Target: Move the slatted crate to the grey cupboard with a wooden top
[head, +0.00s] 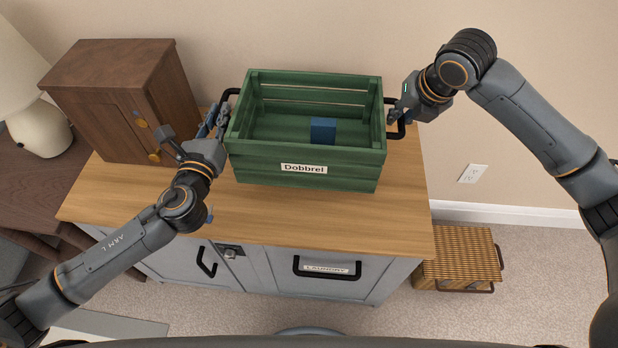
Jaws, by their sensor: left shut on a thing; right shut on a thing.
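The slatted crate (250,160) is green, with a "Dobbrel" label on its front and a black handle at each end. It is over the wooden top of the grey cupboard (330,228), upright; I cannot tell for certain whether its base touches the top. A small blue block (323,130) lies inside it. My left gripper (216,122) is shut on the crate's left handle. My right gripper (396,116) is shut on the right handle. The fingers partly hide both handles.
A dark brown wooden cabinet (125,95) stands at the left of the cupboard top. A lamp (38,125) stands on a dark table further left. A wicker basket (462,256) sits on the carpet at the right. The front strip of the wooden top is clear.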

